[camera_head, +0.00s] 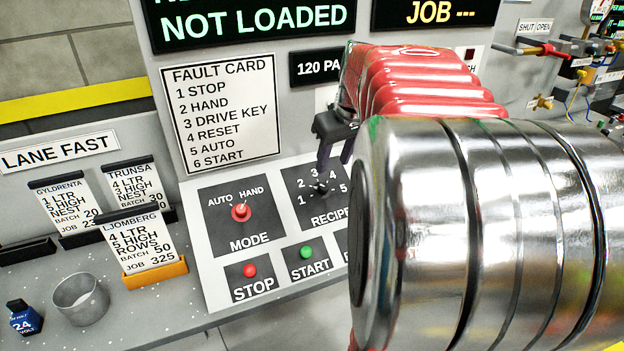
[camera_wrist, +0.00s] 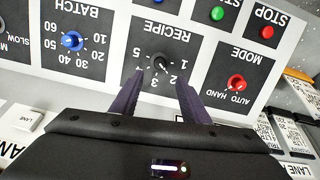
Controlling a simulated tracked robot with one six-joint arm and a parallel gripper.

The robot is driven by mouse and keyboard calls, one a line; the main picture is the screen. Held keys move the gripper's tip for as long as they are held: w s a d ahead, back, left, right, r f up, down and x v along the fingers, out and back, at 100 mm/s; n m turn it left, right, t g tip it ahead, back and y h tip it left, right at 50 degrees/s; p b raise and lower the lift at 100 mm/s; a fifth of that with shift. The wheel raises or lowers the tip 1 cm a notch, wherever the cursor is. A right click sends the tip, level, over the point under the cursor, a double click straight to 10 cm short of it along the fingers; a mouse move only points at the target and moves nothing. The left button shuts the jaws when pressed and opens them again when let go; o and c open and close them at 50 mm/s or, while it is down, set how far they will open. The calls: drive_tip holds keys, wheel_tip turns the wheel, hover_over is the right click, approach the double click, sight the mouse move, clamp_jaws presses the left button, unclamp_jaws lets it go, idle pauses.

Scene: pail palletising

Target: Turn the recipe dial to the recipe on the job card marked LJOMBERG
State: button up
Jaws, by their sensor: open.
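The recipe dial (camera_head: 320,188) is a small black knob on the grey control panel, ringed by numbers. It also shows in the wrist view (camera_wrist: 159,63), where the numbers appear upside down; I cannot read its pointer surely. My gripper (camera_head: 334,164) is open at the dial. In the wrist view its two dark purple fingers (camera_wrist: 161,80) reach toward the dial from either side, with no clear contact. The LJOMBERG job card (camera_head: 143,243) stands in an orange holder at lower left and reads 4 LTR, 5 HIGH, ROWS, BATCH 50, JOB 325.
The red mode knob (camera_head: 241,212), red stop button (camera_head: 249,270) and green start button (camera_head: 306,252) are near the dial. The blue batch dial (camera_wrist: 72,41) sits on its other side. The display (camera_head: 250,22) reads NOT LOADED.

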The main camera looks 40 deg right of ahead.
sight(324, 187)
drive_tip(key=x, duration=1.1)
drive_tip(key=shift+f, duration=0.2)
drive_tip(key=shift+c, duration=0.3)
drive_tip(key=c, duration=1)
drive_tip(key=shift+m, duration=0.4)
drive_tip(key=m, duration=0.4)
drive_tip(key=shift+d+y, duration=0.1)
drive_tip(key=shift+y, duration=0.2)
drive_tip(key=m, duration=0.4)
drive_tip(key=shift+m+t, duration=0.3)
drive_tip(key=shift+m, duration=0.1)
